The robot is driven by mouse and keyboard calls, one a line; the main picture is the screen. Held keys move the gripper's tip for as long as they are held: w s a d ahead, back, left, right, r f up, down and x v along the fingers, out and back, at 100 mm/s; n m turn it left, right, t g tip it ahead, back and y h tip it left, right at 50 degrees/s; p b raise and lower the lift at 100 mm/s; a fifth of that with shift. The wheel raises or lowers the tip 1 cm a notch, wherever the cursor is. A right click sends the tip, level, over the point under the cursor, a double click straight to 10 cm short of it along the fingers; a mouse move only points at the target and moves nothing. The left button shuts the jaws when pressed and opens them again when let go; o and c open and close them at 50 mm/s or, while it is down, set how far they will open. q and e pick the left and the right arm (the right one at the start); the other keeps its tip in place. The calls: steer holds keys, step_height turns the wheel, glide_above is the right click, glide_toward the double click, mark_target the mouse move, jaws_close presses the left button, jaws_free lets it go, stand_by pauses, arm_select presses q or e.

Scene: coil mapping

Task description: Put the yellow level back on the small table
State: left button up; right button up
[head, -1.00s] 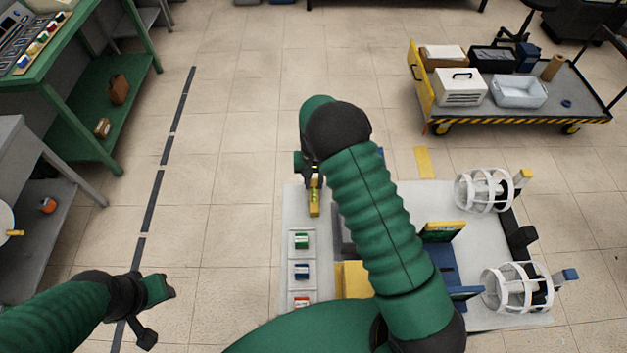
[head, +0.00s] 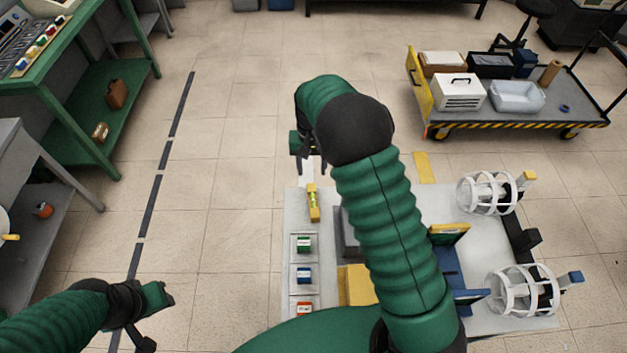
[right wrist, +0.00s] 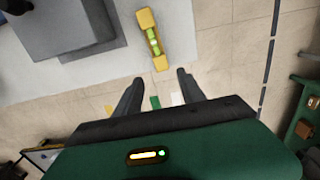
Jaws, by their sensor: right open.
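The yellow level (head: 313,202) lies on the back left part of the small white table (head: 291,215), near its far edge. It has a green vial in its middle. In the right wrist view the level (right wrist: 153,40) lies just beyond the fingertips, apart from them. My right gripper (head: 308,172) is open and empty, past the table's far edge. Its two spread fingers (right wrist: 158,76) show in the right wrist view. My left gripper (head: 158,318) is over the floor at the lower left, well away from the level; its jaws are not clear.
On the table are green (head: 304,243), blue (head: 302,275) and red (head: 304,308) small blocks in a column, a grey block (right wrist: 65,25), a yellow block (head: 357,284) and two white cages (head: 487,193). A loaded cart (head: 512,122) stands at the back right.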

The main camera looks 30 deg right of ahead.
steer(key=s+a+r+n+t, duration=0.1)
steer(key=s+a+r+n, duration=0.1)
steer(key=s, duration=0.7)
steer(key=s+a+r+n+t, duration=0.1)
steer(key=s+a+r+n, duration=0.1)
steer(key=s, duration=0.8)
steer(key=a+n, duration=0.1)
steer(key=a, duration=0.1)
steer(key=shift+s+a+t, duration=0.3)
steer(key=shift+a+t, duration=0.05)
steer(key=shift+t, duration=0.05)
steer(key=shift+a+r, duration=0.1)
steer(key=shift+a, duration=0.05)
